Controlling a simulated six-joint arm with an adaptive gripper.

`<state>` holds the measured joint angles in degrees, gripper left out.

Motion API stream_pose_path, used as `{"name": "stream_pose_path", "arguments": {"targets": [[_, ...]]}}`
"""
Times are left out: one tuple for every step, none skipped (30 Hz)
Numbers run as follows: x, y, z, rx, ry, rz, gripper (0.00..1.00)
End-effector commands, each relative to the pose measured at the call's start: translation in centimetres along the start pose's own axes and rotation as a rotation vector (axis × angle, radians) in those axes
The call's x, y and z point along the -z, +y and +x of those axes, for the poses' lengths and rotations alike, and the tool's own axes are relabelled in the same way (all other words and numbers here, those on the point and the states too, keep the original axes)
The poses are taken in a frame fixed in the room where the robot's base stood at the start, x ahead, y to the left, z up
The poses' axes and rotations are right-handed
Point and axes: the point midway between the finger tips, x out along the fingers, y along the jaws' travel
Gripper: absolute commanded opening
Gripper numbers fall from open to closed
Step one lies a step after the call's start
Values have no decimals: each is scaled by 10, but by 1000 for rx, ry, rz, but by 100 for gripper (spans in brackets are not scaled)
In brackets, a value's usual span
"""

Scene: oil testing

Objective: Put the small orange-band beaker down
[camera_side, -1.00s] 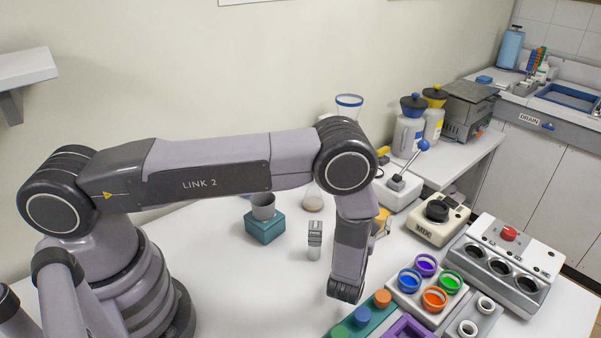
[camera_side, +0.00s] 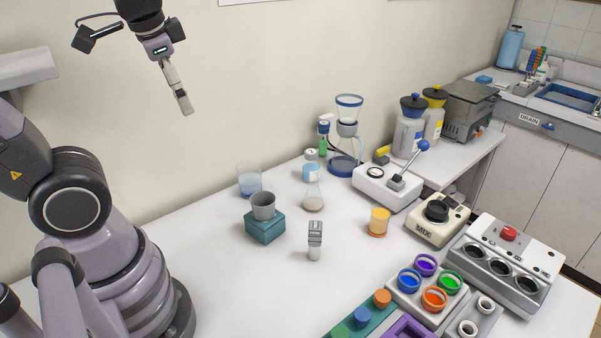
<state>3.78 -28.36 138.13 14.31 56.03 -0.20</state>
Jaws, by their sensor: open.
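The small orange-band beaker (camera_side: 379,222) stands upright on the white table, left of the cream MIX device. It holds something yellow-orange, and nothing touches it. My gripper (camera_side: 184,106) is high at the upper left, in front of the wall and far from the beaker. It is open and nothing shows between its fingers, though they are seen almost edge-on.
A grey cup (camera_side: 263,206) sits on a teal block (camera_side: 265,227), with a blue-tinted beaker (camera_side: 249,182) behind it. A flask (camera_side: 313,197), a small grey device (camera_side: 315,240), the MIX device (camera_side: 437,221) and a rack of coloured pots (camera_side: 428,284) surround the beaker. The table between them is clear.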

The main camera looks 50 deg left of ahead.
Motion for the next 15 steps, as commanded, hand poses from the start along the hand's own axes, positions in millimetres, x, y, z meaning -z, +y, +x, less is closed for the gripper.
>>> {"name": "stream_pose_path", "arguments": {"targets": [[-8,6,-8,-41,68,-65,76],[-12,11,-11,-65,100,-97,76],[-15,16,-15,-94,140,-134,76],[-17,19,-18,-112,164,-158,76],[-19,22,-20,-127,184,-176,76],[-20,24,-22,-142,207,-196,76],[-21,26,-23,-152,218,-207,76],[-21,27,-24,-158,227,-214,76],[-22,28,-24,-164,234,-222,76],[-22,29,-25,-167,236,-224,76],[-22,29,-25,-168,237,-225,76],[-22,29,-25,-168,237,-225,76],[-22,29,-25,-168,236,-225,76],[-22,29,-25,-168,236,-224,76],[-22,29,-25,-168,236,-224,76]]}}
